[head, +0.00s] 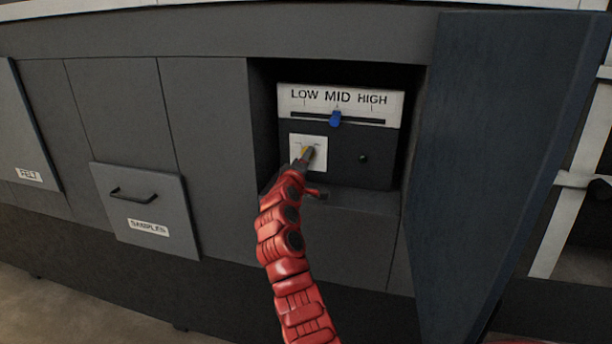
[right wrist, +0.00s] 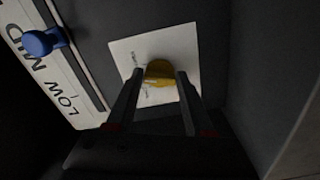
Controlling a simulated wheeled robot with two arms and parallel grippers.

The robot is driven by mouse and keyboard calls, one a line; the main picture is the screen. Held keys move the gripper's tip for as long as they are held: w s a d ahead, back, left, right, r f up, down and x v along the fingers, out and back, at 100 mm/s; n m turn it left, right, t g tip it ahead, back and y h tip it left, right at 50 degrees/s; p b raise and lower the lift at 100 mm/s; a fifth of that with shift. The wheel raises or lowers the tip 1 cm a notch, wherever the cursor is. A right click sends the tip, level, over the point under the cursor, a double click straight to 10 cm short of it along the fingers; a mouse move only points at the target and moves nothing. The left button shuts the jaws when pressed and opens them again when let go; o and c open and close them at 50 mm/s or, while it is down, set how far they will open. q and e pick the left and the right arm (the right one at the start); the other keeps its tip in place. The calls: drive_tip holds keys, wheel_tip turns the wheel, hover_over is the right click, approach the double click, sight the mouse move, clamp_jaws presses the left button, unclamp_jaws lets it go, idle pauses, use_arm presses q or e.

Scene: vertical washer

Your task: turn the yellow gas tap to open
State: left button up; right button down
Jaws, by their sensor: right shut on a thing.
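The yellow gas tap (right wrist: 159,70) sits on a white square plate (right wrist: 123,52) in the right wrist view, with its small markings too blurred to read. My right gripper (right wrist: 160,78) has one finger on each side of the tap and is shut on it. In the head view the right gripper (head: 306,157) reaches into the recess at the white plate (head: 320,143), and the tap is mostly hidden there, with only a bit of yellow showing. My left gripper is not in view.
Above the plate is a LOW MID HIGH panel (head: 290,100) with a blue slider (head: 335,119) near MID. A dark knob (head: 363,158) is at right. The recess walls are close around my gripper. A large dark door (head: 500,150) stands open at right; a SAMPLES drawer (head: 165,205) is at left.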

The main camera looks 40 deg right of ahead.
drive_tip(key=m+b, duration=0.3)
drive_tip(key=b, duration=0.2)
drive_tip(key=shift+f+m+b, duration=0.3)
drive_tip(key=shift+f+m, duration=0.1)
drive_tip(key=shift+r+m+b, duration=0.15)
drive_tip(key=shift+m+b, duration=0.65)
drive_tip(key=shift+b, duration=0.2)
drive_tip(key=shift+c, duration=1.4)
unclamp_jaws()
drive_tip(key=shift+r, duration=0.1)
drive_tip(key=shift+a, duration=0.15)
drive_tip(key=v, duration=1.7)
